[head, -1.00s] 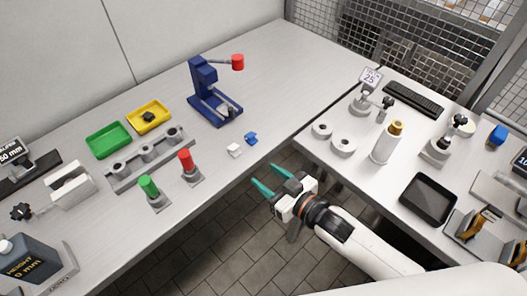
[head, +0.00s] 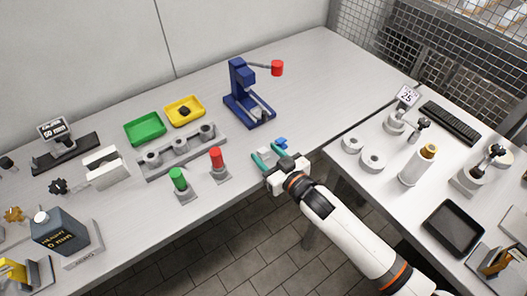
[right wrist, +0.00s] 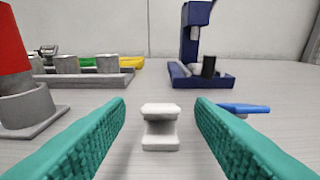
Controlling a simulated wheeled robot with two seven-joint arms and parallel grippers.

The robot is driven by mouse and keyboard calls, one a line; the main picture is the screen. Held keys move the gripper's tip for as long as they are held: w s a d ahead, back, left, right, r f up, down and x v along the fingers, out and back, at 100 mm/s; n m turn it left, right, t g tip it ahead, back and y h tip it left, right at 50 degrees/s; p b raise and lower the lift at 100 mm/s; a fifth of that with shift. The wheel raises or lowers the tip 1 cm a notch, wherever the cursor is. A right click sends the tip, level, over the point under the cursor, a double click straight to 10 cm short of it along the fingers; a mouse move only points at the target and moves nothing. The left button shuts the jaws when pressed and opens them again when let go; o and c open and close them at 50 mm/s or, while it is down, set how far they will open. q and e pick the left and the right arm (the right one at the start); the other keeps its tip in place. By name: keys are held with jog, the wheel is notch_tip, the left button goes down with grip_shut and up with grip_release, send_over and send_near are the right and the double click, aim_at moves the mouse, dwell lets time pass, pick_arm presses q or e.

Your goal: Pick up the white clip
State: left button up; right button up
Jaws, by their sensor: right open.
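The white clip (right wrist: 160,128) stands on the table in the right wrist view, a small block with a narrowed waist. It lies ahead of and between the two teal fingers of my right gripper (right wrist: 160,125), apart from both. In the head view my right gripper (head: 268,154) is open, low over the front part of the left table, and its fingers largely hide the clip. My left gripper is not in view.
A blue clip (right wrist: 244,108) lies just beyond the right finger. A blue press (head: 240,90) stands behind. A red-topped piece (head: 216,158) and a green-topped piece (head: 178,180) stand to the left, before a grey rack (head: 183,153). Green (head: 145,130) and yellow trays (head: 185,110) lie farther back.

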jog(key=shift+w+a, duration=0.15)
jog(key=shift+w, duration=0.1)
jog(key=c, duration=1)
jog(key=shift+c, duration=0.2)
